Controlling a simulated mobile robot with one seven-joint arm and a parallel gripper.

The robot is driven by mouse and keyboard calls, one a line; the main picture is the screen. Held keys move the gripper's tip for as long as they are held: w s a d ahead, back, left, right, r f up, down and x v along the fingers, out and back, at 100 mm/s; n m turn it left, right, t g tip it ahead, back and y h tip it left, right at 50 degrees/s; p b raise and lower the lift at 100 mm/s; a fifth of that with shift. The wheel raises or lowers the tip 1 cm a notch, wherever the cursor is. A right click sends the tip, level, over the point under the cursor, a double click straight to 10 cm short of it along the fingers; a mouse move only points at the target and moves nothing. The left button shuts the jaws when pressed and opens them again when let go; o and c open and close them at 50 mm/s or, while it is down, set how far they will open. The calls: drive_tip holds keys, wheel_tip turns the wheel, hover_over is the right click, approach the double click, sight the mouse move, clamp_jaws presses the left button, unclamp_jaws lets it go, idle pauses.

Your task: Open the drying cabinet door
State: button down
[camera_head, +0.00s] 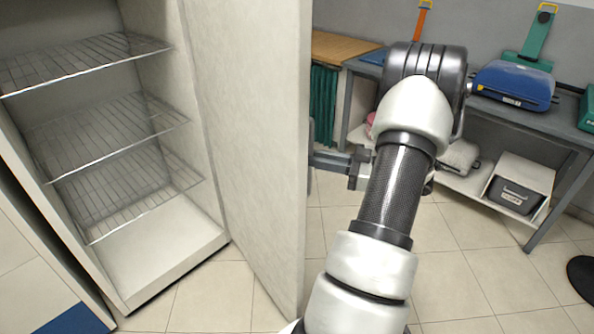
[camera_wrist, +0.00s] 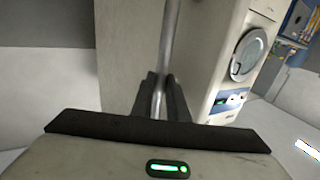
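The drying cabinet (camera_head: 150,270) is at the left in the head view, with its wire shelves in sight. Its pale door (camera_head: 257,130) stands wide open, swung out to the right of the interior. My gripper (camera_head: 322,160) is at the door's outer side, just past its free edge. In the wrist view, a vertical metal bar handle (camera_wrist: 167,40) runs down between the two dark fingers (camera_wrist: 160,97). The fingers are close on both sides of the bar and look shut on it. The door's outer face (camera_wrist: 122,60) shows beside the handle.
A grey table (camera_head: 480,108) with a blue case (camera_head: 513,85) stands behind my arm. The tiled floor is clear at the lower right, except a dark round base (camera_head: 582,278). A front-loading machine (camera_wrist: 235,65) shows in the wrist view.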

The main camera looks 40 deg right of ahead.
drive_tip(key=c, duration=1.7)
unclamp_jaws()
drive_tip(key=shift+s+d, duration=0.15)
drive_tip(key=shift+s, duration=0.35)
drive_tip(key=shift+c, duration=0.2)
drive_tip(key=shift+w, duration=0.15)
drive_tip(key=s+d+p, duration=0.1)
drive_tip(key=s+d, duration=0.1)
drive_tip(key=s, duration=1.4)
drive_tip(key=shift+s+d, duration=0.2)
drive_tip(key=shift+d, duration=0.2)
drive_tip(key=shift+w, duration=0.1)
